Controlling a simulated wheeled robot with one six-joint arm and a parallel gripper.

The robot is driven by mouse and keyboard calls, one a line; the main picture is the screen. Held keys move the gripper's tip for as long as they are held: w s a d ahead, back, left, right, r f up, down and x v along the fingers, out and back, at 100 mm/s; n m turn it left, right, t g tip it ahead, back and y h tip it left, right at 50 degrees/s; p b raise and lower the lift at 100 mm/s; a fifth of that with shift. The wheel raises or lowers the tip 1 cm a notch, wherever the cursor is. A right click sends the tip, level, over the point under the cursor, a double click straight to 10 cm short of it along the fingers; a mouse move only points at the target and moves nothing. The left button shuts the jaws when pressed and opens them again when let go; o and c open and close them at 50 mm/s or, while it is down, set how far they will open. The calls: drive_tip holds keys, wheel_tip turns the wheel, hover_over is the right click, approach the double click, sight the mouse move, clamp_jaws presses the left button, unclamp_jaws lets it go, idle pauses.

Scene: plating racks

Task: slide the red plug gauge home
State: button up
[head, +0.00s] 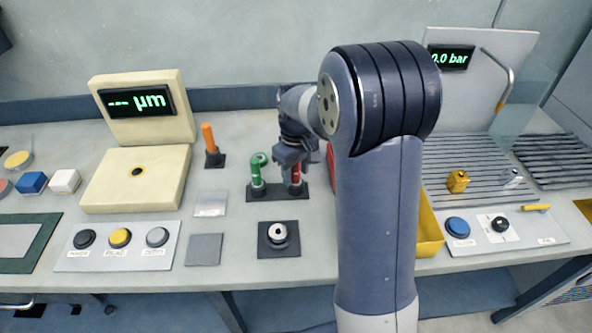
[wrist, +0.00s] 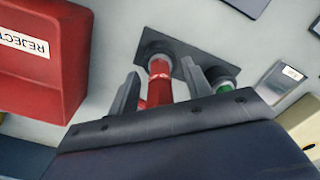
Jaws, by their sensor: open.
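The red plug gauge (head: 297,175) stands in the right socket of a dark two-place holder (head: 279,194). In the wrist view the red gauge (wrist: 160,80) shows between the two fingers of my gripper (wrist: 164,88), which are open and apart, with a gap visible beside it. In the head view my gripper (head: 294,158) is over the red gauge and hides its upper part. A green plug gauge (head: 258,172) stands in the left socket; a little of its green (wrist: 226,88) shows beside the right finger. A metal ring on a dark block (head: 278,236) sits in front of the holder.
A red box marked REJECT (wrist: 40,55) is close beside the holder. An orange-handled tool (head: 209,138) stands behind left. A cream gauge unit (head: 137,180) is further left. A yellow bin (head: 430,228) is right, partly behind my arm. Grey plates (head: 205,249) lie left of the ring block.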

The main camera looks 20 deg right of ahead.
wheel_tip(320, 180, up, 11)
drive_tip(key=shift+f, duration=0.1)
idle(0.4)
drive_tip(key=shift+f, duration=0.1)
wheel_tip(320, 180, down, 10)
drive_tip(key=shift+f, duration=0.1)
idle(0.7)
idle(0.3)
